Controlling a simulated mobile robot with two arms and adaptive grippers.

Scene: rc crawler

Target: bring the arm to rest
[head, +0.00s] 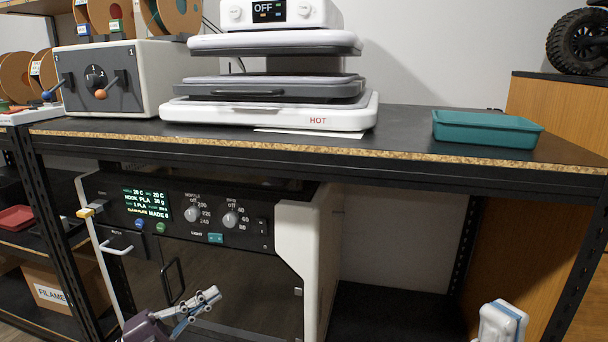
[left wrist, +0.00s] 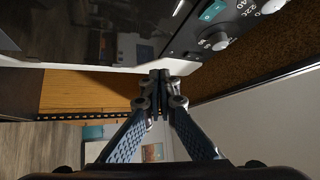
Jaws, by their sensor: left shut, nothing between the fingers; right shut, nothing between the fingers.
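My left gripper (head: 208,298) is in front of the lower front door of the 3D printer (head: 240,285), below its control panel. In the left wrist view the left gripper (left wrist: 160,78) has its fingertips together, with nothing between them. The printer's panel edge and knobs show beyond the fingers there. My right gripper (head: 502,318) is at the bottom right of the head view, cut off by the frame edge. It looks shut and empty, and stands in front of the open space right of the printer.
The bench top (head: 400,135) above the printer carries a heat press (head: 270,110) marked HOT, a teal tray (head: 487,128) and a grey-white box with levers (head: 100,85). A shelf rack with a red tray (head: 15,218) and a filament box (head: 50,290) stands at left.

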